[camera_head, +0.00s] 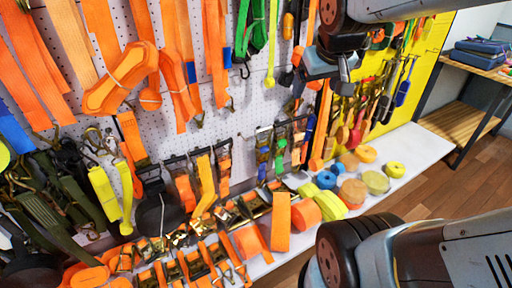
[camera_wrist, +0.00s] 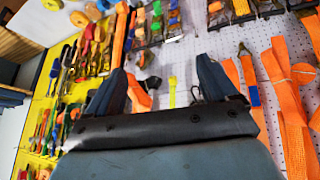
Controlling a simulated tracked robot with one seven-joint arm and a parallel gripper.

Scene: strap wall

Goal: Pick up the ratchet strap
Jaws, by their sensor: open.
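Several straps are in view, and I cannot tell which single one is the ratchet strap. Orange straps with metal ratchet buckles (camera_head: 205,250) lie in a row along the shelf at the bottom of the head view. A bundled orange strap (camera_head: 122,78) hangs on the pegboard at upper left. In the wrist view a long orange strap (camera_wrist: 285,95) hangs at the right, apart from the fingers. My gripper (camera_head: 335,82) is at the upper middle of the head view, in front of the wall. Its two fingers (camera_wrist: 160,78) are spread and empty in the wrist view.
The white pegboard (camera_head: 255,105) holds more straps and small tools. A yellow panel (camera_head: 425,60) with hand tools is at the right. Coloured rolls (camera_head: 352,192) lie on the white shelf (camera_head: 415,150). A wooden table (camera_head: 465,110) stands at far right beside open floor.

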